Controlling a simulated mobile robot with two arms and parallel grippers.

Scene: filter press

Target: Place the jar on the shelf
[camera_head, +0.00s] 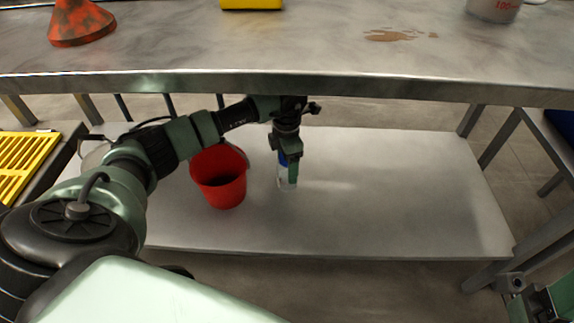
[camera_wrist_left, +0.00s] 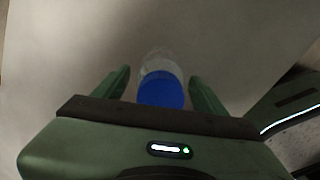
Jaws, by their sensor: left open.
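The jar (camera_head: 286,184) is clear with a blue lid and stands upright on the grey lower shelf (camera_head: 400,205) under the table. In the left wrist view the blue lid of the jar (camera_wrist_left: 161,90) lies between the two fingers. My left gripper (camera_head: 288,172) reaches down over the jar and partly hides it. In the left wrist view my left gripper (camera_wrist_left: 160,92) is open, with a gap between each finger and the lid. Part of my right gripper (camera_head: 535,298) shows at the lower right edge; its jaws are not clear.
A red bucket (camera_head: 220,180) stands on the shelf just left of the jar. The steel tabletop (camera_head: 260,50) overhangs the shelf, with an orange-red funnel (camera_head: 80,25) on it. The right part of the shelf is clear. Table legs stand at the sides.

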